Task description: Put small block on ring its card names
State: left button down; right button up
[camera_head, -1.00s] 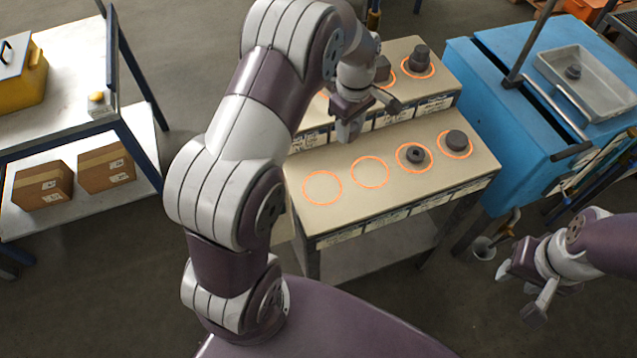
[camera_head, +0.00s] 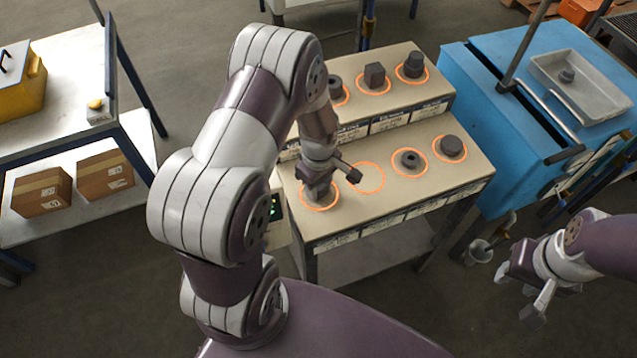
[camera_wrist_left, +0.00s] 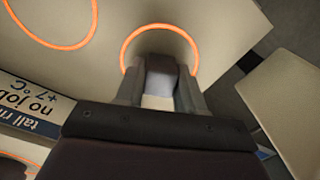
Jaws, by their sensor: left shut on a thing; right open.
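My left gripper (camera_head: 326,180) points down at the leftmost front orange ring (camera_head: 303,205), shut on a small grey block (camera_head: 316,193). The block (camera_wrist_left: 161,78) shows between the fingers in the left wrist view, with the ring (camera_wrist_left: 160,27) arching behind it. I cannot tell whether the block touches the bench. The second front ring (camera_head: 381,180) is empty. The third holds a dark round piece with a hole (camera_head: 409,159); the fourth holds a dark, squat block (camera_head: 451,146). My right gripper (camera_head: 528,287) is open and empty, right of the bench.
The back step's rings carry a dark round piece (camera_head: 335,88), a cube (camera_head: 375,75) and a stepped piece (camera_head: 413,65). A card (camera_wrist_left: 35,98) partly reads "tall", "no job", "+7 °C". A blue cabinet (camera_head: 470,95) with a grey tray (camera_head: 590,88) stands right.

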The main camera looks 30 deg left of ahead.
pick_arm(q)
jog(key=c, duration=0.7)
grip_release()
notch_tip(320, 180, up, 12)
jog(key=shift+r, duration=0.1)
